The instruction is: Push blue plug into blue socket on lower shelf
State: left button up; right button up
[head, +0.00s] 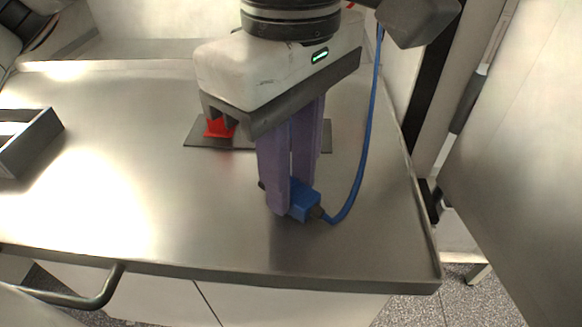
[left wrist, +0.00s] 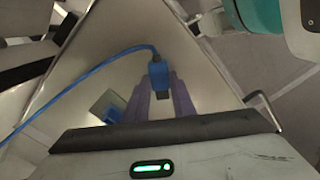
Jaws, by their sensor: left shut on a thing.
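My left gripper (head: 290,198), with purple fingers, is shut on the blue plug (head: 304,205) low over the front right part of the steel table. I cannot tell whether the plug touches the table. Its blue cable (head: 362,150) leaves it on the right and curves upward. In the left wrist view the plug (left wrist: 158,72) sits between the fingertips. A blue block (left wrist: 107,106), which may be the blue socket, stands on a dark plate left of the fingers there. In the head view the gripper hides it. My right gripper is not in view.
A red block (head: 218,128) stands on the dark plate (head: 200,142), partly behind the gripper. A grey open tray (head: 50,130) is at the left. The steel table (head: 150,215) is bare at front left and has a raised rim. A bar handle (head: 100,292) is at its front.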

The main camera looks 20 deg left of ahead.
pick_arm(q)
jog(key=o, duration=1.1)
jog(key=shift+r, duration=0.15)
notch_tip(320, 180, up, 10)
jog(key=shift+r, duration=0.1)
